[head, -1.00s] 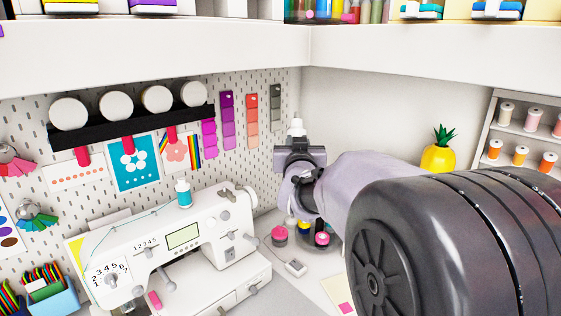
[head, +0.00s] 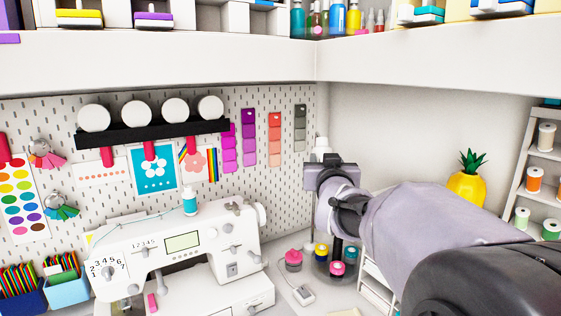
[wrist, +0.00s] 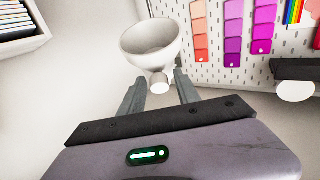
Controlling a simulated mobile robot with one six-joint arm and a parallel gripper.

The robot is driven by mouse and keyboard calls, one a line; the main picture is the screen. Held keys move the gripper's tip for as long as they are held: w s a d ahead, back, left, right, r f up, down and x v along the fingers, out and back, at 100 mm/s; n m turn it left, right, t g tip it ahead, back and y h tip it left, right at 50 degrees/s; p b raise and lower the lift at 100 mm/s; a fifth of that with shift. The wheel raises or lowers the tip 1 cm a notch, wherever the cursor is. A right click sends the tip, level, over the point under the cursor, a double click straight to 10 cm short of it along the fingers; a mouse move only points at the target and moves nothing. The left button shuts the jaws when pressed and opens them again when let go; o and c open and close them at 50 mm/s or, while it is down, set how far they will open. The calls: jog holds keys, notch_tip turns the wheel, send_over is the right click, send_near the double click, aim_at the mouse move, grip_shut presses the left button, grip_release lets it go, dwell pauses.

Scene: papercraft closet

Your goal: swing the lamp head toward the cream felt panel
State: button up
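The lamp head is a white cup-shaped shade (wrist: 150,38) with a short stub (wrist: 159,82) at its narrow end, in the wrist view. In the head view only a small white part of it (head: 321,144) shows above my gripper (head: 330,172); the rest is hidden. In the wrist view my gripper (wrist: 159,92) is open, with one dark finger on each side of the stub. A gap seems to show on both sides; I cannot tell whether either finger touches. I cannot make out a cream felt panel in either view.
A white sewing machine (head: 180,250) stands left of my arm. Pink and yellow spools (head: 322,262) sit below my gripper. A pegboard (head: 262,190) with colour strips is behind. A thread rack (head: 540,180) and yellow pineapple (head: 466,186) are right. A white shelf (head: 180,68) runs overhead.

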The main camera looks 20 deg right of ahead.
dwell(0.3)
jog(key=p+v, duration=0.1)
jog(key=v, duration=1.6)
jog(key=shift+s+p, duration=0.25)
jog(key=shift+p, duration=0.15)
jog(key=shift+a, duration=0.1)
